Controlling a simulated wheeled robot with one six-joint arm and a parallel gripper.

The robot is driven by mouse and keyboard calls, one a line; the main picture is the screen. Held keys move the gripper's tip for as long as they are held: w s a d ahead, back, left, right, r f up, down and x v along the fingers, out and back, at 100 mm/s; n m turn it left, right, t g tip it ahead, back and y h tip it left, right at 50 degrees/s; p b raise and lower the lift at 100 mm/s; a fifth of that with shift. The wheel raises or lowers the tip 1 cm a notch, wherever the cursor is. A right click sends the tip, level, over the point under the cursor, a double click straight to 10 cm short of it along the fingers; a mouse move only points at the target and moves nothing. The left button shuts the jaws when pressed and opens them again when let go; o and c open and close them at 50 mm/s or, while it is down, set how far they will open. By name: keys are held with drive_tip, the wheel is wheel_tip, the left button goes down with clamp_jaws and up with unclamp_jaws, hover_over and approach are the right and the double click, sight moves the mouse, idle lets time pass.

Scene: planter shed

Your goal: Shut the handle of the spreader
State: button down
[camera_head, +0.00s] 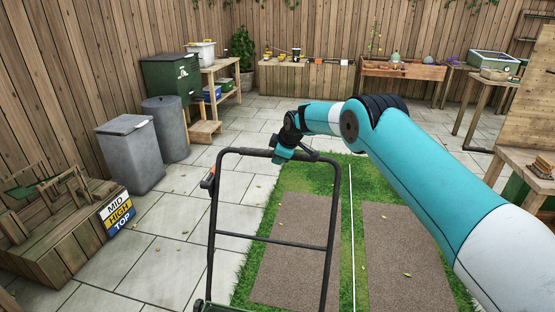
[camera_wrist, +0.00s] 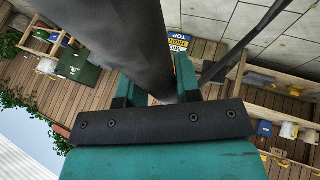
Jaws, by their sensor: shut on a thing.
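The spreader's handle (camera_head: 275,241) is a black tubular frame with a top bar and a lower crossbar. It stands up in front of me in the head view, with an orange part (camera_head: 207,181) on its left post. A bit of green at the bottom edge (camera_head: 203,305) seems to be the spreader's body, mostly out of view. My gripper (camera_head: 281,155) is shut on the top bar, near its middle. In the wrist view the thick dark bar (camera_wrist: 125,35) runs between my teal fingers (camera_wrist: 156,90) and hides part of them.
Two brown mats (camera_head: 297,245) lie on grass beyond the handle, with a white line beside them. Paving is free to the left. A wooden crate with a MID HIGH TOP sign (camera_head: 116,212) and grey bins (camera_head: 131,152) stand left. A workbench (camera_head: 530,170) stands right.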

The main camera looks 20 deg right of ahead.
drive_tip(key=shift+w+f, duration=0.2)
drive_tip(key=shift+f, duration=0.4)
drive_tip(key=shift+w+d+f, duration=0.1)
drive_tip(key=shift+w+d, duration=0.25)
drive_tip(key=shift+d, duration=0.1)
